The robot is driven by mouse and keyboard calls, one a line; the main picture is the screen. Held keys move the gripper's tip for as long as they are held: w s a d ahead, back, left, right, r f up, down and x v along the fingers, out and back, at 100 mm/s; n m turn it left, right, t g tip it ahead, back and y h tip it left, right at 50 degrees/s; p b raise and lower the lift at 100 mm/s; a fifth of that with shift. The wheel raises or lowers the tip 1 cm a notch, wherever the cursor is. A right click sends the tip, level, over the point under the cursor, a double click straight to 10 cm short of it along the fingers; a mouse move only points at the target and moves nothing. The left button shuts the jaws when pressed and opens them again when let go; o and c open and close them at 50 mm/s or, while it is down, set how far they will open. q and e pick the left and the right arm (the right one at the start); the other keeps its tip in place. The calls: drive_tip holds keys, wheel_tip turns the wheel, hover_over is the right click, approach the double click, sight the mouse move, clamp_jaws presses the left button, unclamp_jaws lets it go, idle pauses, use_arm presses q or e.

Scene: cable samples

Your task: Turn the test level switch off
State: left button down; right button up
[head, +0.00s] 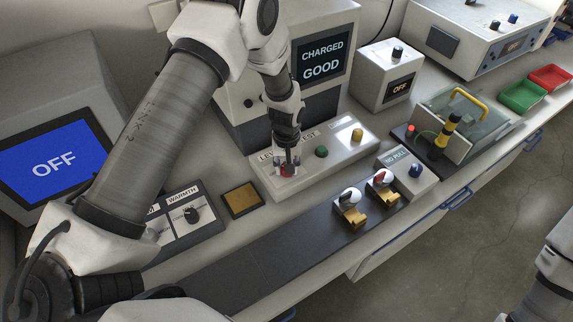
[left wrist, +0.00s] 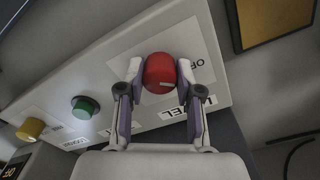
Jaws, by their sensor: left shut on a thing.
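The test level switch is a red knob (head: 287,170) on a low light-grey panel (head: 262,184) whose lettering is partly hidden by my arm. In the left wrist view the red knob (left wrist: 160,72) sits between the two fingers of my left gripper (left wrist: 161,82), which are shut on its sides. A white label beside it shows partly covered letters that look like "OFF". In the head view my left gripper (head: 287,157) points down onto the knob. My right gripper is out of view; only part of my right arm shows at the lower right edge.
The same panel carries a green button (head: 321,151) and a yellow button (head: 357,135). Behind it, a screen (head: 322,60) reads "CHARGED GOOD". A box with a small knob (head: 398,52) reads "OFF". A blue screen (head: 55,163) at left reads "OFF". Two connectors stand on the dark strip in front.

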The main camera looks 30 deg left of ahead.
use_arm(q)
drive_tip(key=n, duration=0.4)
drive_tip(key=shift+s+f, duration=0.15)
idle(0.4)
drive_tip(key=c, duration=0.8)
unclamp_jaws()
drive_tip(key=shift+o, duration=0.2)
drive_tip(key=shift+r, duration=0.35)
wheel_tip(320, 180, up, 11)
drive_tip(key=shift+r, duration=0.15)
